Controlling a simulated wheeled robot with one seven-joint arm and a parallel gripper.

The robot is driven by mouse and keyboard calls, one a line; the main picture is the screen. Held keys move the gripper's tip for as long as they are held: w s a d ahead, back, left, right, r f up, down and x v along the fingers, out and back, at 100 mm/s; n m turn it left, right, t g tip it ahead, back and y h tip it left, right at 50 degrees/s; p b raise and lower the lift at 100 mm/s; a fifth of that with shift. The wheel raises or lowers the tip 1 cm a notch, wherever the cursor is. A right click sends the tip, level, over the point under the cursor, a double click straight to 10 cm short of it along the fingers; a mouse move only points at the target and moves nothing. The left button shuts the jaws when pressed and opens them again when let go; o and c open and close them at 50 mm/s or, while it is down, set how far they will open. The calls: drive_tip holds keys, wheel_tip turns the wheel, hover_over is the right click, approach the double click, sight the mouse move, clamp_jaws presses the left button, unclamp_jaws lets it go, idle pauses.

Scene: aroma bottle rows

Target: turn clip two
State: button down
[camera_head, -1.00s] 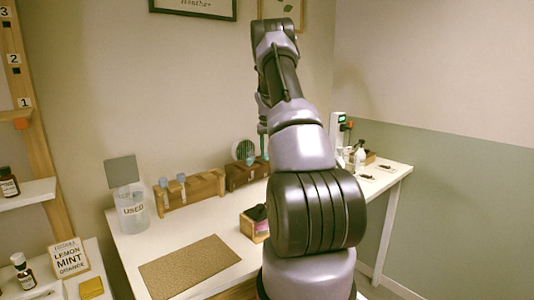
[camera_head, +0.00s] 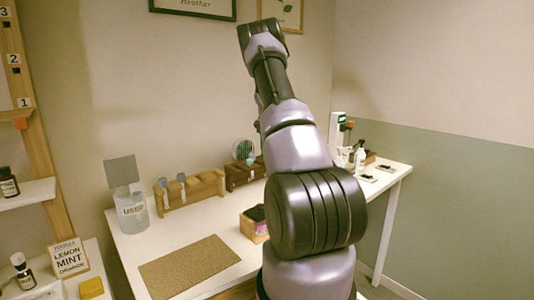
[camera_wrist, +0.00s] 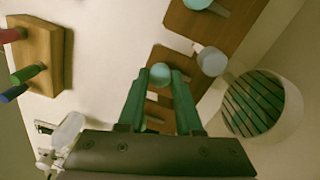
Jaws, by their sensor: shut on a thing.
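A wooden post (camera_head: 30,110) stands at the far left in the head view with number labels 1, 2 and 3. The label 2 (camera_head: 13,58) has a small dark square (camera_head: 15,71) just below it. An orange piece (camera_head: 20,123) sits below label 1. My gripper (camera_wrist: 160,80) shows in the wrist view, its green fingers shut on a blue-grey rounded piece (camera_wrist: 160,73) above the table. Its lower part is hidden by the fingers. In the head view my arm hides most of the gripper, which is far right of the post.
A wooden rack (camera_head: 192,191) with blue-grey-topped pieces and a jar labelled USED (camera_head: 132,212) stand on the white table. A brown mat (camera_head: 190,266) lies in front. A shelf (camera_head: 25,195) juts out by the post.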

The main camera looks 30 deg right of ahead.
drive_tip(key=shift+m, duration=0.3)
idle(0.4)
drive_tip(key=c, duration=0.6)
unclamp_jaws()
drive_tip(key=shift+r, duration=0.1)
drive_tip(key=shift+r, duration=5.3)
